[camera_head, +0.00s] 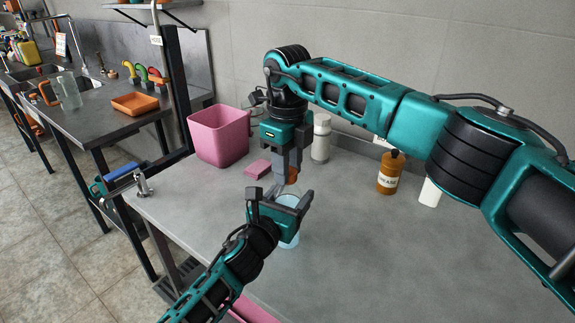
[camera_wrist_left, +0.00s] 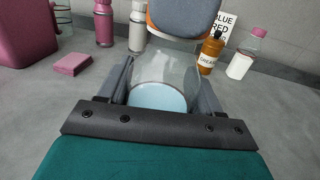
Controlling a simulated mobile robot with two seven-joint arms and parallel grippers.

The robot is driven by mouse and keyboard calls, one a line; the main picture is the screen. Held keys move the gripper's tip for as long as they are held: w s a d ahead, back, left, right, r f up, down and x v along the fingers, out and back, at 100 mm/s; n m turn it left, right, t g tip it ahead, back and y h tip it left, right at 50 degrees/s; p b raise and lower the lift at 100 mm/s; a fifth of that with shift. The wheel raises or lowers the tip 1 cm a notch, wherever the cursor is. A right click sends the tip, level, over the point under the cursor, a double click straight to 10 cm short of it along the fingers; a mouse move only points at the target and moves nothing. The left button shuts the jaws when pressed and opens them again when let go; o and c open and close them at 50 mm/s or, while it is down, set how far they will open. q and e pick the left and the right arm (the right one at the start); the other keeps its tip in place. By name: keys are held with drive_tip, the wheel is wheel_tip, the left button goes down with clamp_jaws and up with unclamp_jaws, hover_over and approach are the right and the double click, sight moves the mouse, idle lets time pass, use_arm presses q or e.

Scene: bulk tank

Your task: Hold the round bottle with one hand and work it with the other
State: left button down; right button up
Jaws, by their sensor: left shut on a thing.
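The round bottle (camera_wrist_left: 160,72) is clear, with pale blue contents, and sits between the fingers of my left gripper (camera_wrist_left: 155,88) in the left wrist view. In the head view the bottle (camera_head: 288,222) is partly hidden by my left gripper (camera_head: 283,202), which is shut on it. My right gripper (camera_head: 288,176) points down just above the bottle. A small orange part (camera_head: 292,175) shows between its grey fingers. I cannot tell whether the right fingers grip the orange part.
A pink bin (camera_head: 218,135) and a pink sponge (camera_head: 258,169) are on the grey counter (camera_head: 400,265). A white bottle (camera_head: 321,140), a brown labelled bottle (camera_head: 389,172) and a clear white-filled bottle (camera_wrist_left: 247,55) stand at the back.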

drive_tip(key=o, duration=0.5)
wheel_tip(320, 180, up, 12)
idle(0.5)
use_arm(q)
drive_tip(key=shift+c, duration=0.6)
unclamp_jaws()
drive_tip(key=shift+s, duration=0.1)
drive_tip(key=v, duration=1.2)
drive_tip(key=shift+s+a+p, duration=0.2)
drive_tip(key=shift+s+p, duration=0.1)
use_arm(e)
drive_tip(key=shift+r, duration=0.35)
